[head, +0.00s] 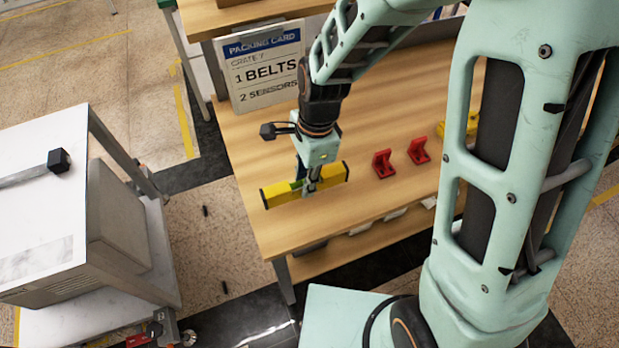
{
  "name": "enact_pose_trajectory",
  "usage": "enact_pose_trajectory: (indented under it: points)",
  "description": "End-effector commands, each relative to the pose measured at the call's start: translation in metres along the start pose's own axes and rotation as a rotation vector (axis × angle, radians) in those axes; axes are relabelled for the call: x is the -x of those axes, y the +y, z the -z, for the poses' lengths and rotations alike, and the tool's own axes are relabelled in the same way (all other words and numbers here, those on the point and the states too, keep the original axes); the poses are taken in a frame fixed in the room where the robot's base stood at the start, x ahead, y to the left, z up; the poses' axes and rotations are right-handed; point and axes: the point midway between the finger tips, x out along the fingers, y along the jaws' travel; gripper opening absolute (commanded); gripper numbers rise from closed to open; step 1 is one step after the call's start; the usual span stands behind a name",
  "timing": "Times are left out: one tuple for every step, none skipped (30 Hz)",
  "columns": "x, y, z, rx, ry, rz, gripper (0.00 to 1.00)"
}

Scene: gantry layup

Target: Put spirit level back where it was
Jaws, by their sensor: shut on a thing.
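The spirit level (332,175) is a yellow bar with dark ends and a green part near its middle. It is at the left part of the wooden table (259,226), near the front left corner. My gripper (308,188) points down and is shut on the middle of the level, which shows on both sides of it. I cannot tell whether the level touches the table top or hangs just above it. The fingertips are partly hidden against the level.
Two red brackets (383,164) (418,150) stand right of the level. A yellow object (457,126) is partly hidden behind my arm. A packing card (264,70) stands at the table's back left. A white-topped cabinet (45,190) is at left. Bare table lies around the level.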

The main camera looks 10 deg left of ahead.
Motion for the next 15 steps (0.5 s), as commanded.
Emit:
enact_pose_trajectory:
  points:
    - [-0.003, -0.002, 0.002, 0.0, 0.0, 0.001, 0.0]
    - [-0.003, -0.002, 0.002, 0.001, 0.0, 0.001, 0.0]
    - [-0.004, -0.003, 0.003, 0.001, 0.0, 0.001, 0.0]
    - [-0.006, -0.003, 0.005, 0.001, 0.0, 0.001, 0.0]
    - [-0.008, -0.004, 0.006, 0.0, 0.0, 0.001, 0.0]
    - [-0.012, -0.005, 0.009, -0.001, 0.0, 0.001, 0.0]
    - [-0.015, -0.007, 0.012, -0.002, 0.0, 0.001, 0.0]
    - [-0.019, -0.006, 0.012, 0.0, 0.0, 0.0, 0.0]
    - [-0.025, -0.006, 0.012, 0.0, 0.0, 0.0, 0.0]
    - [-0.029, -0.006, 0.013, 0.001, 0.0, 0.0, 0.0]
    - [-0.033, -0.006, 0.013, 0.001, 0.0, 0.0, 0.0]
    - [-0.038, -0.006, 0.013, 0.001, 0.0, 0.0, 0.0]
    - [-0.04, -0.006, 0.014, 0.001, 0.0, 0.0, 0.0]
    - [-0.042, -0.006, 0.014, 0.001, 0.0, 0.0, 0.0]
    - [-0.042, -0.006, 0.014, 0.001, 0.0, 0.0, 0.0]
